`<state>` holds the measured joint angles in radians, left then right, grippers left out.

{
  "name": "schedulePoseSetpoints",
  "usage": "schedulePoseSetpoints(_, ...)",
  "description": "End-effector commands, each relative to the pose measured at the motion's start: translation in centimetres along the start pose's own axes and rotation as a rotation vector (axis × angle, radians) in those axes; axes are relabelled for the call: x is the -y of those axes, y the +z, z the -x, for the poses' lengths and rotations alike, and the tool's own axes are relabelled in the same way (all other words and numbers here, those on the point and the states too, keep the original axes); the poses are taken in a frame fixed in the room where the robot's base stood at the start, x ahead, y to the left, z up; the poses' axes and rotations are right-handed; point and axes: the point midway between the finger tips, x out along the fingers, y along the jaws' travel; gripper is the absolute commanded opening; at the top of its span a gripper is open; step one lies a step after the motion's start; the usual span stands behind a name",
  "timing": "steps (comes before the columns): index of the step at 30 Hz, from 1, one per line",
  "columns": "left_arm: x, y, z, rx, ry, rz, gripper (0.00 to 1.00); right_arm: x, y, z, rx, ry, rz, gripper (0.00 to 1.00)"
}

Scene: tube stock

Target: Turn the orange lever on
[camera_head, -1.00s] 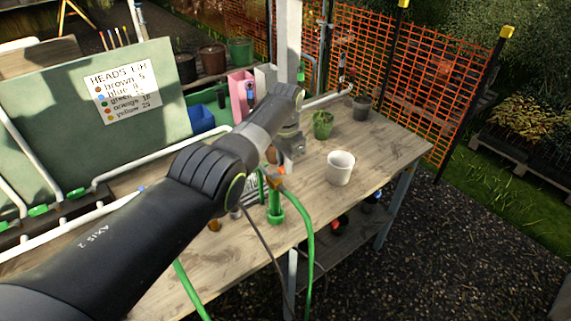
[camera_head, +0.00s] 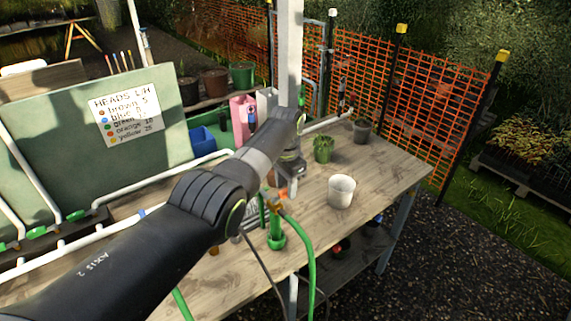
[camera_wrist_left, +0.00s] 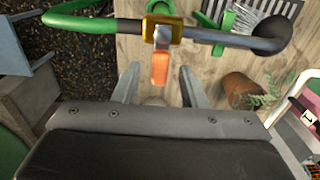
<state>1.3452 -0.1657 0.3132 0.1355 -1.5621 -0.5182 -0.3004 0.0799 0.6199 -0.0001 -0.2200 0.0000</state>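The orange lever (camera_wrist_left: 160,70) hangs from a brass valve (camera_wrist_left: 162,30) on a grey pipe in the left wrist view, pointing toward my gripper. A small orange part of it shows in the head view (camera_head: 283,191), above a green pipe fitting (camera_head: 277,241). My left gripper (camera_wrist_left: 159,76) is open, with one finger on each side of the lever's end. I see a gap on both sides, and nothing is gripped. In the head view my left gripper (camera_head: 292,187) is partly hidden by its own wrist. My right gripper is not in view.
A green hose (camera_head: 311,250) runs from the valve over the table's front edge. A white pot (camera_head: 341,191) stands to the right on the wooden table (camera_head: 385,168). A terracotta pot (camera_wrist_left: 240,88) lies near the gripper. A green board (camera_head: 60,130) stands at left.

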Motion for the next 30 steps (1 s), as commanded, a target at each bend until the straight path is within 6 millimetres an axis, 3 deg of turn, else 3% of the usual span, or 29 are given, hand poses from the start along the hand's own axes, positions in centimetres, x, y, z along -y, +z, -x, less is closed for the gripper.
schedulePoseSetpoints(6,0.1,0.0,3.1,-0.004,-0.004,0.000,0.38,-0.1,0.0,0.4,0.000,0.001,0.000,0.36)
schedulePoseSetpoints(21,0.1,0.0,14.4,0.001,-0.002,0.001,0.38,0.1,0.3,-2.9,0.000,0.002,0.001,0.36)
schedulePoseSetpoints(30,0.1,0.0,16.8,0.001,0.000,0.001,0.38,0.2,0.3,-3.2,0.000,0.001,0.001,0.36)
